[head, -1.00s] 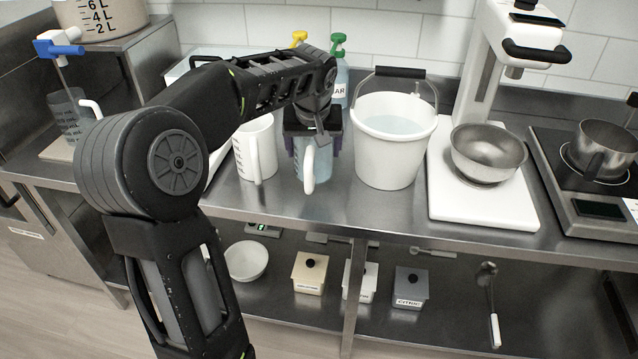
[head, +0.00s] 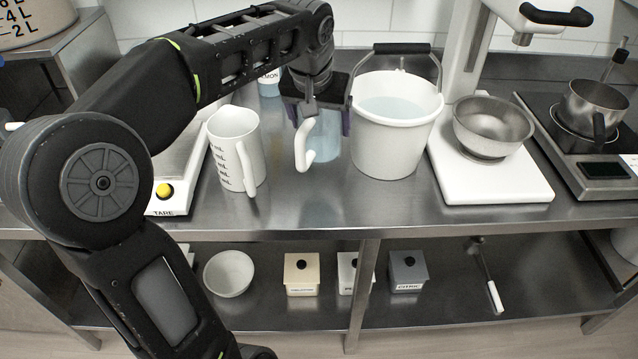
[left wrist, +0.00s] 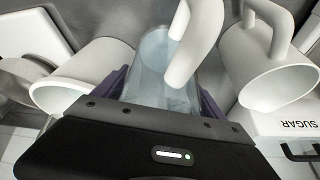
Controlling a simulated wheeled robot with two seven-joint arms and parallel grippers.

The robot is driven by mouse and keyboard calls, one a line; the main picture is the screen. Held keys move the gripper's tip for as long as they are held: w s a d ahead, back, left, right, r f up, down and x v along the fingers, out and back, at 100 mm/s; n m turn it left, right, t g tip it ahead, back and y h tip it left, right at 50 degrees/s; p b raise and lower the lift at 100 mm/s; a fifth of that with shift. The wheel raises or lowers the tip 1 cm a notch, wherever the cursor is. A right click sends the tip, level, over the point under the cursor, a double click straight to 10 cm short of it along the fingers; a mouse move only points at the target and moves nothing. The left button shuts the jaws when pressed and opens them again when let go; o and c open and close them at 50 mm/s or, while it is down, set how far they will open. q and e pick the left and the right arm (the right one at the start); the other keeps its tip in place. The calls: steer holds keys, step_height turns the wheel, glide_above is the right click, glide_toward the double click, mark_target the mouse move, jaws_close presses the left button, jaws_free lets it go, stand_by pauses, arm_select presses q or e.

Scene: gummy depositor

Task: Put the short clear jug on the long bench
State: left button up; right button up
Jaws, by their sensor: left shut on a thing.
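The short clear jug (head: 323,138) with a white handle is on the steel bench (head: 300,205), between a white jug and the white bucket. Its base looks at or close to the bench top; I cannot tell if it touches. My left gripper (head: 318,112) comes down from above, shut around the jug's body. In the left wrist view the jug (left wrist: 153,62) sits between the purple-grey fingers, its white handle (left wrist: 192,45) pointing away from the gripper body. The jug's upper part is hidden by the gripper in the head view. My right gripper is not in view.
A white measuring jug (head: 236,150) stands close on the left, and the white bucket (head: 392,135) of liquid close on the right. Further right are a steel bowl (head: 493,128) on a white stand and a hot plate with a pot (head: 600,105). The bench front is clear.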

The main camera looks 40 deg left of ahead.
mark_target(321, 146)
arm_select(q)
steer(key=shift+f, duration=3.1)
steer(key=shift+f, duration=1.9)
steer(key=shift+f, duration=0.25)
steer(key=o, duration=2)
steer(key=shift+r, duration=0.1)
steer(key=shift+r, duration=0.1)
